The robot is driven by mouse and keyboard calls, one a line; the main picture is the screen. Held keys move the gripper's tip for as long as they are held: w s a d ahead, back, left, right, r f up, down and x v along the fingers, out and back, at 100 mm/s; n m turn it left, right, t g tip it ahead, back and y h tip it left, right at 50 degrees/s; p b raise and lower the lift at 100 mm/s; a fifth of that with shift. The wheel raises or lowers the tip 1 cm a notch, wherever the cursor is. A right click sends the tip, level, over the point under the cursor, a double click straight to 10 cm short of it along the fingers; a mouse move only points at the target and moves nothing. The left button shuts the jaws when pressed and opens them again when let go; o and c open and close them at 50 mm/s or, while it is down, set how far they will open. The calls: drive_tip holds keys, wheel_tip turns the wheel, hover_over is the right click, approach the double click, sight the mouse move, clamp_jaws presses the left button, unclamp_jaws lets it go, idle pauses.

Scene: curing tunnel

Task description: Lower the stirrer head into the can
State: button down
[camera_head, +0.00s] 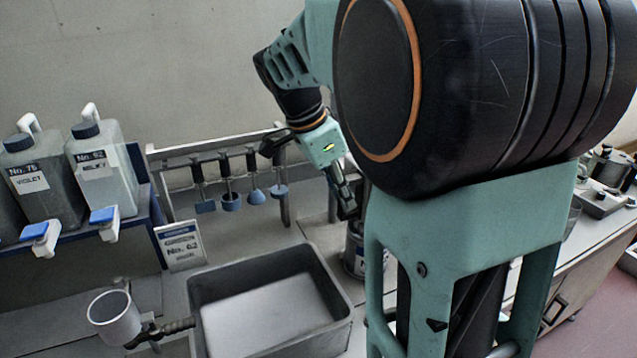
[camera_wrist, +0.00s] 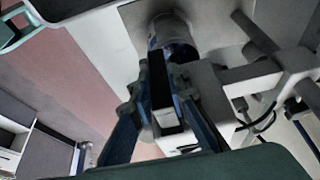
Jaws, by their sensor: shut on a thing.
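In the wrist view, my gripper (camera_wrist: 160,95) is shut on a dark bar with a pale end, the stirrer head's handle (camera_wrist: 166,118). Grey arms of the stirrer stand (camera_wrist: 235,75) run to the right beside it. The can (camera_wrist: 172,42) shows beyond the fingertips. In the head view, my gripper (camera_head: 346,205) points down just above the can (camera_head: 353,258), which has a printed label and is partly hidden by my arm. The stirrer's lower end is hidden, so I cannot tell whether it is inside the can.
A grey open bin (camera_head: 340,318) stands in front of the can. A white cup with a dark handle (camera_head: 118,318) is left of it. Several paddles (camera_head: 229,200) hang from a rack behind.

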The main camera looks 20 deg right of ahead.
drive_tip(key=c, duration=1.8)
unclamp_jaws()
drive_tip(key=shift+f, duration=0.3)
drive_tip(key=shift+c, duration=0.2)
drive_tip(key=shift+r, duration=0.2)
drive_tip(key=v, duration=1.1)
drive_tip(key=shift+a+r, duration=0.15)
drive_tip(key=shift+r, duration=0.25)
drive_tip(key=shift+a, duration=0.1)
